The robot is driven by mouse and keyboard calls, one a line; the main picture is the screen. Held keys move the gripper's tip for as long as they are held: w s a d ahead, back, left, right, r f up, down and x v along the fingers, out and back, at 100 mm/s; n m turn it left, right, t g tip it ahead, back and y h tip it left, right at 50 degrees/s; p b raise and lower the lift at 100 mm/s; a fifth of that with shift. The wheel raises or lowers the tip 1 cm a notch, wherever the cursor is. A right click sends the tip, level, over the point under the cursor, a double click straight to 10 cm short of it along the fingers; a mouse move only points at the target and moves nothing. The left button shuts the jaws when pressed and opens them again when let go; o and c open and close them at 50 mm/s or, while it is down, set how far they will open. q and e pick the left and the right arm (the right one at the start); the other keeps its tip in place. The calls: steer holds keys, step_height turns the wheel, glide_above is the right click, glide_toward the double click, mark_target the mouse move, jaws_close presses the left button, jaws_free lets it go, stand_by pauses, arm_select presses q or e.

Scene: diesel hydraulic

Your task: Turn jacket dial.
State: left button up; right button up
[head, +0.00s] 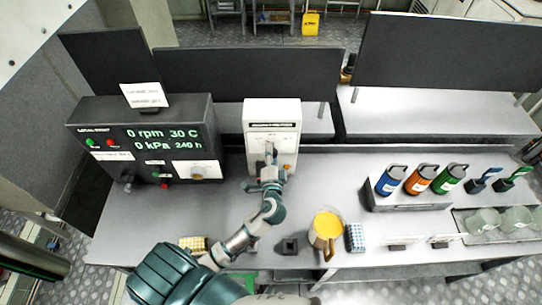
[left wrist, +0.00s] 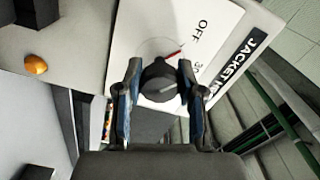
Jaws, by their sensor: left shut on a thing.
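The jacket dial is a dark round knob (left wrist: 160,84) on a white panel (left wrist: 205,20) marked "OFF" and partly "JACKET". A red mark shows beside the knob, near "OFF". In the head view the panel is the face of a white box (head: 286,112) standing on the bench behind my gripper. My left gripper (head: 270,160) reaches up to this face and covers much of the dial there. In the left wrist view its two fingers (left wrist: 160,76) are closed on either side of the knob. My right gripper is not in view.
A dark control box (head: 100,117) with a lit "0 rpm 30 C" display stands left. The bench between box and bottles is fairly clear.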

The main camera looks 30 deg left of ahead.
arm_select(q)
steer(key=shift+d+f+n+b, duration=0.2)
steer(key=shift+f+n+b, duration=0.2)
steer(key=shift+n, duration=0.2)
steer(key=o, duration=0.9)
steer(key=shift+o, duration=1.3)
steer(key=shift+r, duration=0.1)
steer(key=shift+d+r, duration=0.15)
steer(key=shift+r, duration=0.05)
steer(key=v, duration=1.2)
steer(key=shift+f, duration=0.1)
